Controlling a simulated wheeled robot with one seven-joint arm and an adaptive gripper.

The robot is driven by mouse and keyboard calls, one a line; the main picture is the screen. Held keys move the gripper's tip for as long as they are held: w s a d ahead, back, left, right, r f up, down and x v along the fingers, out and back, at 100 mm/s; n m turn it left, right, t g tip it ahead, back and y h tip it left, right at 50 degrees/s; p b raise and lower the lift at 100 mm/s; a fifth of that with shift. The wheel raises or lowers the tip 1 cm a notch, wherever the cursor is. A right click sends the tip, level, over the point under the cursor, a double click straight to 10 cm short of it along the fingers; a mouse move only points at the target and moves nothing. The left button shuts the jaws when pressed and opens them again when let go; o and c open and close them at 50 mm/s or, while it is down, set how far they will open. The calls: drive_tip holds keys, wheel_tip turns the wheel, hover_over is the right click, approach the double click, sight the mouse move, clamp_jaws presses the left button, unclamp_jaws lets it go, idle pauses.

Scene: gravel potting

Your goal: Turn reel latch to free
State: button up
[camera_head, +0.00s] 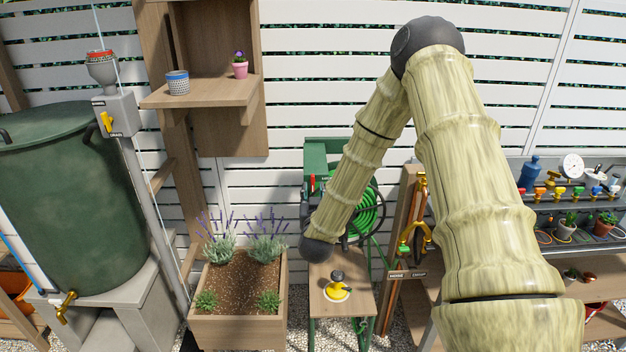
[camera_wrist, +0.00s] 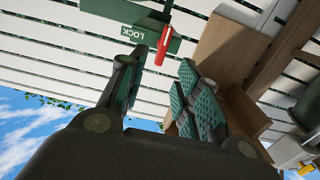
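The reel latch shows in the wrist view as a red lever (camera_wrist: 164,45) on a dark green panel. A green plate (camera_wrist: 132,32) with the word LOCK, seen upside down, is beside it. My gripper (camera_wrist: 158,92) is open, its two fingers apart with nothing between them. The red lever appears just beyond the fingertips, roughly in line with the gap, and I see no contact. In the head view the green reel frame (camera_head: 327,150) and the coiled green hose (camera_head: 369,213) are partly behind my arm. My gripper cannot be made out there.
A wooden shelf (camera_head: 205,92) with two small pots stands left of the reel. Below are a planter (camera_head: 238,330) with lavender and a bench (camera_head: 350,302) with a yellow sprinkler. A large green barrel (camera_head: 70,200) is at left. A wooden post (camera_head: 398,250) stands close right.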

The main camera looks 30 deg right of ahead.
sight(313, 181)
drive_tip(key=shift+p+x, duration=0.9)
drive_tip(key=shift+x, duration=2.6)
clamp_jaws()
